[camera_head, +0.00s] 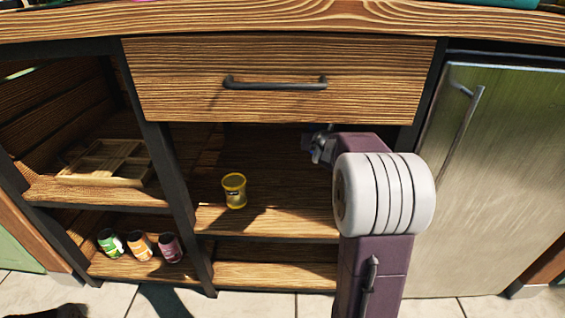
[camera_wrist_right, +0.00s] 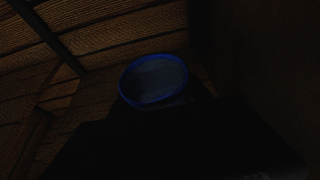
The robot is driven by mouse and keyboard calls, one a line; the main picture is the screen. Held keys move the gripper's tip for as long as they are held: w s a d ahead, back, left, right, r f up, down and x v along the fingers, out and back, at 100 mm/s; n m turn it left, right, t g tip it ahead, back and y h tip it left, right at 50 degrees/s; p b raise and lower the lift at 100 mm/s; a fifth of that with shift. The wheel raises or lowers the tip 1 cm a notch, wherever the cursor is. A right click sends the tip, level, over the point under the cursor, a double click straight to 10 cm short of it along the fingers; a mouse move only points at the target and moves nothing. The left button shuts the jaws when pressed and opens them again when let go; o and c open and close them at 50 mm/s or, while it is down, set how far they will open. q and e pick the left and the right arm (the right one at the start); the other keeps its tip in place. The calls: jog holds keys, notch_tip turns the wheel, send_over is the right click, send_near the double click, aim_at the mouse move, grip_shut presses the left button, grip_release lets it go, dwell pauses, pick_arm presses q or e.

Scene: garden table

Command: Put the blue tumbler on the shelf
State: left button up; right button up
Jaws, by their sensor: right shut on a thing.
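The blue tumbler (camera_wrist_right: 153,80) shows in the right wrist view as a blue rim around a dark inside. My right gripper (camera_head: 320,146) is shut on it, inside the shaded upper shelf compartment (camera_head: 270,222) under the drawer. In the right wrist view the fingers are dark against the tumbler's lower part. In the head view the tumbler is hard to make out in the shade. I cannot tell whether its base touches the shelf board. My left gripper is not in view.
A yellow tumbler (camera_head: 235,190) stands in the same compartment, left of my right gripper. The closed drawer (camera_head: 280,105) is overhead. A wooden tray (camera_head: 105,162) lies in the left compartment, with three cans (camera_head: 140,245) below. A fridge door (camera_head: 490,200) is at right.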

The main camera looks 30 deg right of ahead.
jog(key=a+p, duration=0.1)
jog(key=p, duration=0.1)
jog(key=a+p, duration=0.1)
jog(key=p, duration=0.1)
jog(key=shift+w, duration=0.2)
jog(key=a+f+p, duration=0.2)
jog(key=a, duration=0.1)
jog(key=b, duration=0.3)
send_over(282, 181)
notch_tip(282, 181, down, 5)
jog(key=shift+w, duration=0.1)
notch_tip(282, 181, down, 4)
jog(key=b, duration=0.4)
jog(key=shift+f, duration=0.15)
jog(key=shift+r, duration=0.2)
jog(key=o, duration=1.6)
jog(key=shift+f, duration=0.1)
